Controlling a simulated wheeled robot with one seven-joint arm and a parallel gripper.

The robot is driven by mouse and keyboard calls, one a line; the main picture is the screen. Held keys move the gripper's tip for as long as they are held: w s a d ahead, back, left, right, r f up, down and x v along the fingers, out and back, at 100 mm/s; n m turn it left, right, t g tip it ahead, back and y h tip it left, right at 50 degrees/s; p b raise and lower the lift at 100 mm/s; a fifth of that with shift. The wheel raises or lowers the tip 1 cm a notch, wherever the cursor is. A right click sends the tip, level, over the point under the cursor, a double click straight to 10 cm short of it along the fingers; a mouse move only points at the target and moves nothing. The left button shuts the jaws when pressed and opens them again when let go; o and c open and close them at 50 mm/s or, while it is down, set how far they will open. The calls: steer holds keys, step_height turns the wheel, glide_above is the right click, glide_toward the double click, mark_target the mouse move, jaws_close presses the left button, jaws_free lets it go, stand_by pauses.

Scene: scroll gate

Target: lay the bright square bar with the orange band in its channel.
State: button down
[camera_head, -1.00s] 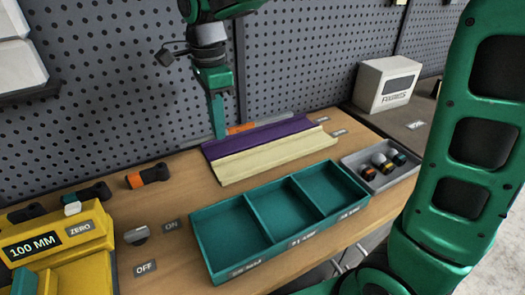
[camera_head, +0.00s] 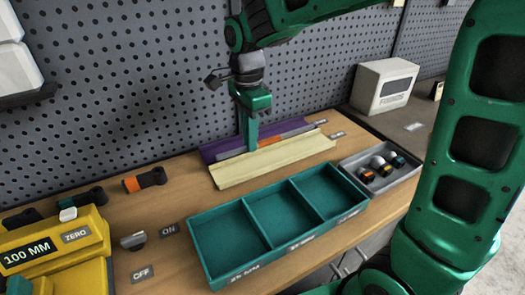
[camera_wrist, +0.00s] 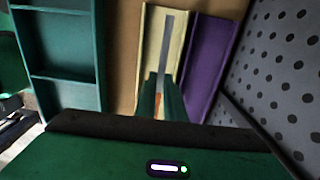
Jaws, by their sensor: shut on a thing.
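The bright square bar (camera_head: 295,132) is grey with an orange band (camera_head: 269,141). My gripper (camera_head: 249,148) is shut on it beside the band. In the head view the bar lies along the line between the purple channel (camera_head: 212,150) and the cream channel (camera_head: 285,161), roughly parallel to them. In the wrist view the bar (camera_wrist: 166,45) shows over the cream channel (camera_wrist: 150,50), with the purple channel (camera_wrist: 208,60) to its right. My fingers (camera_wrist: 161,95) hide part of the bar. Whether it touches a channel cannot be told.
A teal tray with three compartments (camera_head: 237,203) stands in front of the channels. A grey bin (camera_head: 348,160) with small knobs is at the right. The perforated wall (camera_head: 120,80) rises close behind. A yellow gauge (camera_head: 75,262) is at the left.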

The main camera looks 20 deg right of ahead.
mark_target(259, 162)
steer(key=shift+w+d+f, duration=0.1)
steer(key=shift+d+f, duration=0.3)
steer(key=shift+d, duration=0.2)
steer(key=shift+w+d+f, duration=0.1)
steer(key=shift+d+f, duration=0.25)
steer(key=shift+d, duration=0.2)
steer(key=shift+f, duration=2)
steer(key=c, duration=1.8)
jaws_free()
steer(key=shift+c, duration=0.2)
step_height(259, 162, up, 12)
steer(key=shift+r, duration=0.1)
steer(key=shift+d, duration=0.1)
